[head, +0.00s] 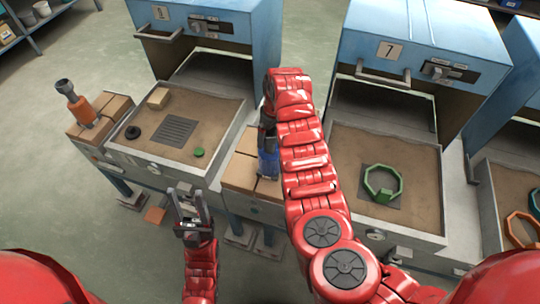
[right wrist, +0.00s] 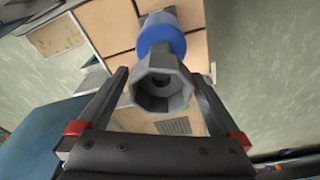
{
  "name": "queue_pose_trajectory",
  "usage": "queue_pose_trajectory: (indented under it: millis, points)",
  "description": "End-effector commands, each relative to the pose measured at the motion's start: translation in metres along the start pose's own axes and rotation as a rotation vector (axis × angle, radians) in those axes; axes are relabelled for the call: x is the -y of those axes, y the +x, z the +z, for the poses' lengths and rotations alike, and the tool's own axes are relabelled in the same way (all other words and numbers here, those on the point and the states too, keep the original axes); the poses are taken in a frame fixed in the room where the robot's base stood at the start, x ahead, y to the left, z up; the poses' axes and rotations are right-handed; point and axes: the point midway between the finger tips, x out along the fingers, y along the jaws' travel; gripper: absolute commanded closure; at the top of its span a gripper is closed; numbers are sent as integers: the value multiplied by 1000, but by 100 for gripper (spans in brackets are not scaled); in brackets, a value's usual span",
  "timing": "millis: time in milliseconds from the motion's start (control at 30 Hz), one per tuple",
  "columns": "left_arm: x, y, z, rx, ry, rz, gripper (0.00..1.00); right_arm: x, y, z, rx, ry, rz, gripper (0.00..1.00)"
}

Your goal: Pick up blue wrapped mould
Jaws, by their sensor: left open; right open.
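The blue wrapped mould (head: 268,163) stands on the brick stack (head: 238,172) between the two sand beds in the head view, partly hidden by my right arm. In the right wrist view its blue band (right wrist: 161,36) and grey flared, hollow end (right wrist: 162,86) face the camera. My right gripper (right wrist: 160,82) is open, with one finger on each side of the mould's grey end; contact is not visible. In the head view the right gripper (head: 268,138) is at the mould's upper end. My left gripper (head: 187,196) is open and empty, in front of the left sand bed.
An orange wrapped mould (head: 77,107) stands on a brick stack at the left. The left sand bed (head: 205,106) holds a grate, a dark ring and a green disc. The right one (head: 420,165) holds a green ring (head: 383,196). Blue ovens (head: 425,45) rise behind.

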Motion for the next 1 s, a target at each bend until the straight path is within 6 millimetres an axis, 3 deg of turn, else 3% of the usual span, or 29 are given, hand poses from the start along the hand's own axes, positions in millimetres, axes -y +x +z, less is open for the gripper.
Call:
queue_pose_trajectory:
  millis: [267, 567, 1000]
  points:
    - [0, 8, -1, 0, 0, 0, 50, 1, 20, 0, 0, 0, -4, 0]
    - [0, 8, -1, 0, 0, 0, 50, 0, 22, -1, -2, -1, 0, 2]
    - [0, 8, -1, 0, 0, 0, 50, 1, 22, -1, -1, -1, -1, 81]
